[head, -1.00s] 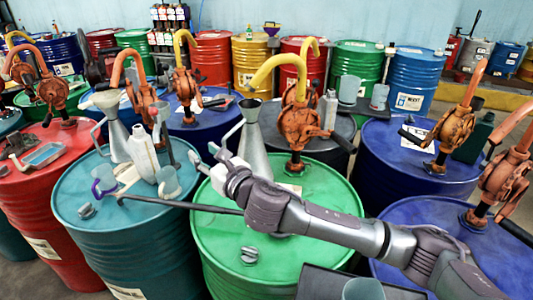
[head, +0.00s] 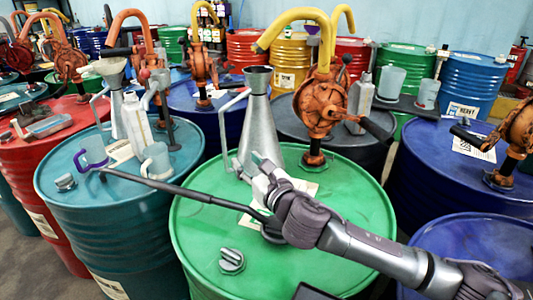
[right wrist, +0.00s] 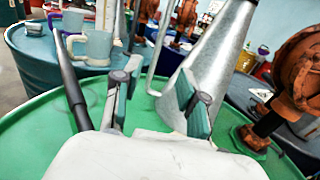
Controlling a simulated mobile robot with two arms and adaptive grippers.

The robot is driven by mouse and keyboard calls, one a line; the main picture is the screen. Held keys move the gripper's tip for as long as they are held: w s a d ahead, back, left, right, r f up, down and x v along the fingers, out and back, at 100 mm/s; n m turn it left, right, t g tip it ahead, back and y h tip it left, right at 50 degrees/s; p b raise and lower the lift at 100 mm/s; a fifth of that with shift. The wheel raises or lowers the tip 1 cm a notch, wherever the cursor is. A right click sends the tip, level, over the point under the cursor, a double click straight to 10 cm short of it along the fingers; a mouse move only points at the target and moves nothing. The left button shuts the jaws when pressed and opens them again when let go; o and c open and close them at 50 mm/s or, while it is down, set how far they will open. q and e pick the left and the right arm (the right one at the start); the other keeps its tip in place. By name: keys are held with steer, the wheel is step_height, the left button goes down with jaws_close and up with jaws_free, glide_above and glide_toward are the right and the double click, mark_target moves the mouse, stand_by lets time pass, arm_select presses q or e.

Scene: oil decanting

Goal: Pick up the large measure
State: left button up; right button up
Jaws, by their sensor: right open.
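The large measure (head: 258,130) is a grey metal cone with a narrow neck and a long side handle, upright on the green drum (head: 340,215). It also shows in the right wrist view (right wrist: 212,58). My right gripper (head: 258,168) is in front of its lower body in the head view. In the right wrist view the gripper's two fingers (right wrist: 158,92) are apart, with nothing held. The measure's handle (right wrist: 163,42) appears between them, farther off; contact cannot be told. The right finger overlaps the cone's lower part. My left gripper is out of view.
An orange pump (head: 320,105) with a yellow spout stands just right of the measure. A dark rod (head: 190,193) crosses low from the teal drum. A smaller metal measure (head: 113,90), a white bottle (head: 137,122) and mugs (head: 157,160) stand on the teal drum (head: 75,215).

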mark_target(224, 138)
steer(key=x, duration=0.9)
steer(key=shift+a+r, duration=0.15)
steer(key=shift+a, duration=0.05)
steer(key=shift+x, duration=2.2)
steer(key=shift+d, duration=0.1)
steer(key=shift+c, duration=0.2)
jaws_close()
steer(key=shift+w+r, duration=0.1)
steer(key=shift+r, duration=0.05)
